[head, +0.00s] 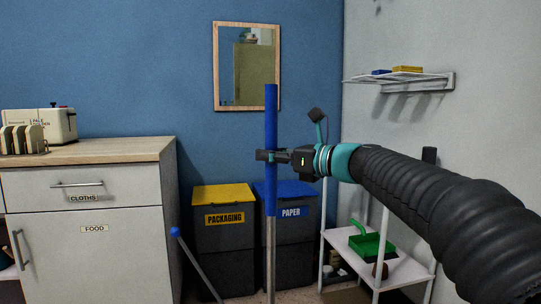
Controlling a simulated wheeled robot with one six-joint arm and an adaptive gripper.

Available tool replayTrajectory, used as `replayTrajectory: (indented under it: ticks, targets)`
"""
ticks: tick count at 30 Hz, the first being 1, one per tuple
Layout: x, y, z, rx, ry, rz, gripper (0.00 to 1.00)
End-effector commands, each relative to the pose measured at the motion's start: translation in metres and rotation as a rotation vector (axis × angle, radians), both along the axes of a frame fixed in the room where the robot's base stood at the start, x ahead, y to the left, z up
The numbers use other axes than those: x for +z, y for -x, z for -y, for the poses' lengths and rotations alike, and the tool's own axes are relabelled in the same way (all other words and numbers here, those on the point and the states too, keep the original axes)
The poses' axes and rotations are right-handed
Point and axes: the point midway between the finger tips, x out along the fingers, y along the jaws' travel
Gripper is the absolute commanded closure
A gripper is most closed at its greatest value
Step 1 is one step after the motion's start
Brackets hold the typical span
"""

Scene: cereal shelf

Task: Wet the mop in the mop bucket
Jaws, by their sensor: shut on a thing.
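An upright pole with a blue upper handle (271,115) and a grey metal lower shaft (270,260) stands in the middle of the view. It looks like the mop's handle; its lower end is below the frame, so no mop head shows. My gripper (270,156) is shut on the blue handle, part way down it. No mop bucket is in view. A second, tilted grey pole with a blue knob (175,232) stands further left, its lower end hidden by the frame edge.
A yellow-lidded packaging bin (223,245) and a blue-lidded paper bin (296,240) stand behind the handle. A wooden-topped cabinet (95,235) is at left. A white rack (345,240) with a green dustpan (371,246) is at right, below a wall shelf (420,82).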

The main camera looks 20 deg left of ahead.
Motion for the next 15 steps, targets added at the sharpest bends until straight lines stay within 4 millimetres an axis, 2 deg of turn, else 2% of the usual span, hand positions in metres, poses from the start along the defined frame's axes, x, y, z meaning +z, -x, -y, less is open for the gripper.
replayTrajectory:
  ticks: [1,15]
  targets:
    - [0.010,0.000,0.000,0.000,-0.002,0.001,1.00]
    - [0.048,0.000,0.000,0.000,-0.002,0.001,1.00]
